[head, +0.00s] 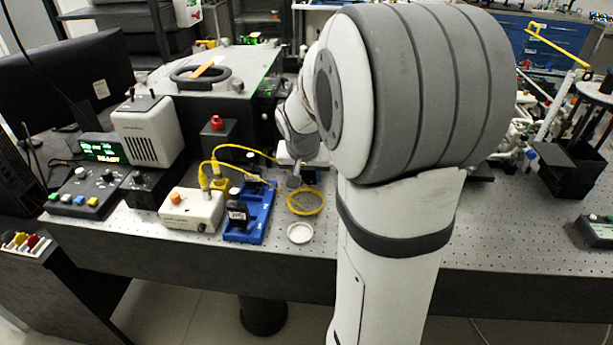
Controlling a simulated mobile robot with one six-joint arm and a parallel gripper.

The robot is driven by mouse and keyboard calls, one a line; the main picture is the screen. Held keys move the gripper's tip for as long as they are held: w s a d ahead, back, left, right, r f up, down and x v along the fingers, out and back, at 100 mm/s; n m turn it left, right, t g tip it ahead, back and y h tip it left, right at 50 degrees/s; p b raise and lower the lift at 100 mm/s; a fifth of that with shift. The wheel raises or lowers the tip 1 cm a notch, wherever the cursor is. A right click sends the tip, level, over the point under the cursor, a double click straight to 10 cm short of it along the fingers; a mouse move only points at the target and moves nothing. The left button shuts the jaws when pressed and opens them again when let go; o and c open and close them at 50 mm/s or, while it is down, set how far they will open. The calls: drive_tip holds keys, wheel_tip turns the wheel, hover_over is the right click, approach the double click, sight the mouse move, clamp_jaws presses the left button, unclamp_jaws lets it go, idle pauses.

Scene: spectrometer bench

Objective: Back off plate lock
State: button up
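I cannot make out which part is the plate lock. A blue tray-like plate (257,222) lies on the perforated bench, with a small black labelled block (237,212) standing on its left side. My arm fills the middle of the head view and reaches down behind its large joint toward the bench. My gripper (293,181) seems to be at the small grey tip just right of and beyond the blue plate. Its fingers are too small and too covered to read, and whatever it is near is partly hidden.
A white box (192,210) with yellow cables stands left of the blue plate. A coiled yellow cable (305,212) and a small white dish (299,233) lie to its right. A black box with a red knob (217,123) stands behind. The front bench strip is mostly clear.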

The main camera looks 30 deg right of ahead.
drive_tip(key=shift+x, duration=0.9)
drive_tip(key=shift+s, duration=0.1)
drive_tip(key=shift+c, duration=0.5)
clamp_jaws()
